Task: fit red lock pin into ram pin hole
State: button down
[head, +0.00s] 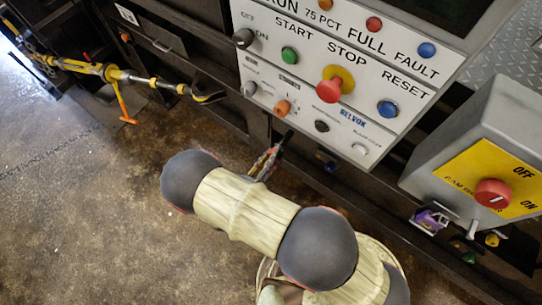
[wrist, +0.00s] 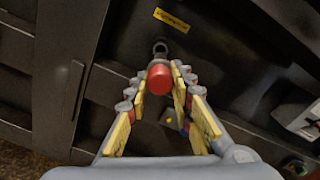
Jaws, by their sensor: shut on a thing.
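The red lock pin (wrist: 159,79) shows in the wrist view as a red cylinder end between the yellow-padded fingers of my gripper (wrist: 160,74). The gripper is shut on it near the fingertips. A dark metal ring (wrist: 160,49) shows just beyond the red end; I cannot tell whether it belongs to the pin or the machine. In the head view my gripper (head: 266,162) is partly hidden behind my arm, near the dark machine front below the control panel. I cannot make out the ram pin hole in either view.
The dark machine front (wrist: 120,35) carries a yellow label (wrist: 172,20). In the head view, the control panel (head: 320,80) with several buttons and a grey switch box (head: 480,150) stand close to my arm.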

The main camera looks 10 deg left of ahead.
aim_at(292, 131)
jog(key=shift+x, duration=7.25)
jog(key=shift+r, duration=0.1)
dwell(0.4)
jog(key=c, duration=1.5)
grip_release()
